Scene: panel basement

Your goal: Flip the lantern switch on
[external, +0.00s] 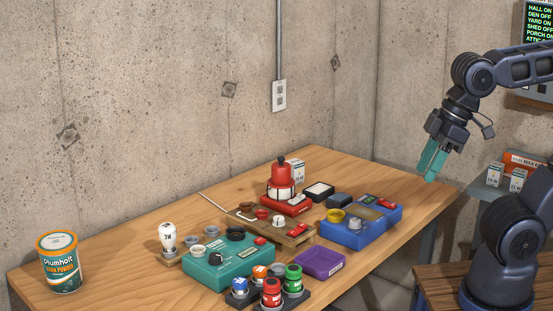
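A red lantern (281,174) with a dark top knob and a pale glass band stands upright near the middle of the wooden table. It sits on a red base (286,206). A switch on this base is too small to make out, so its position cannot be told. My gripper (430,176) has teal fingers pointing down. It hangs in the air to the right of the lantern, well apart from it and touching nothing visible. The fingers overlap from this angle, so their opening cannot be told.
A wooden board (300,238), a teal box (219,270), a blue box (348,236) and a purple tray (319,264) crowd around the lantern. Small coloured jars (271,292) stand in front. A can (62,262) is far left. The left tabletop is mostly clear.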

